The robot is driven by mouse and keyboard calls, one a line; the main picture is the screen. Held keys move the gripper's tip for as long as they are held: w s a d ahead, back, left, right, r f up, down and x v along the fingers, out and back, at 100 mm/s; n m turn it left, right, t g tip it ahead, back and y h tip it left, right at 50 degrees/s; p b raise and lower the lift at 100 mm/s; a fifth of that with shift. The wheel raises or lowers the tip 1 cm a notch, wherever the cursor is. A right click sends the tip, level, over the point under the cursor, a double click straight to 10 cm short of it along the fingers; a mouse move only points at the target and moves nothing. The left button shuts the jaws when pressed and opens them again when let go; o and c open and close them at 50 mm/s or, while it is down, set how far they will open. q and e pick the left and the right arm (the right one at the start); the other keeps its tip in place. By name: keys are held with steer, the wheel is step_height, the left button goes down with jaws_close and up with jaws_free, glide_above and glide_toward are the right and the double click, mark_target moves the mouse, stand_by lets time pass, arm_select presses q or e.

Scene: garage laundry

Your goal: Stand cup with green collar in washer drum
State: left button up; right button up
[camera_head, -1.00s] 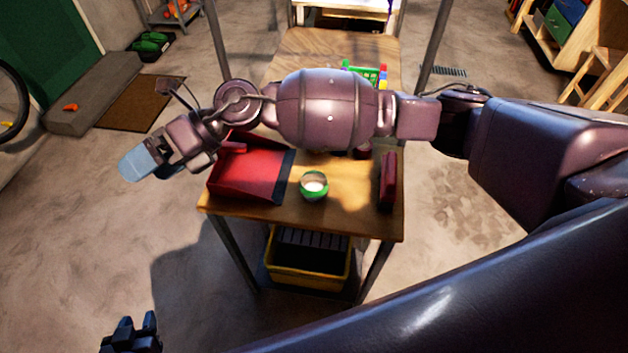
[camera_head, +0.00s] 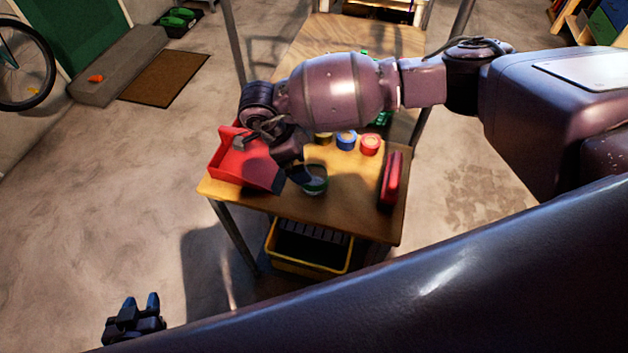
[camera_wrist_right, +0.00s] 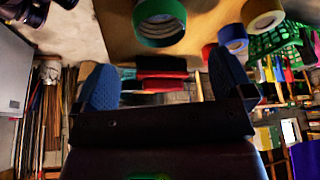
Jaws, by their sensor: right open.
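My left gripper (camera_head: 140,303) is open and empty, low at the left above the floor. The washer drum is not in view.
A red open bin (camera_head: 232,165) stands left of the cup and a red case (camera_head: 392,180) to the right. Behind are yellow, blue (camera_head: 346,139) and red tape rolls (camera_head: 369,145). A yellow crate (camera_head: 308,266) sits under the table.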

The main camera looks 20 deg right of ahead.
mark_target(317, 178)
steer(key=p+x, duration=0.1)
steer(key=x, duration=0.9)
steer(key=c, duration=1.1)
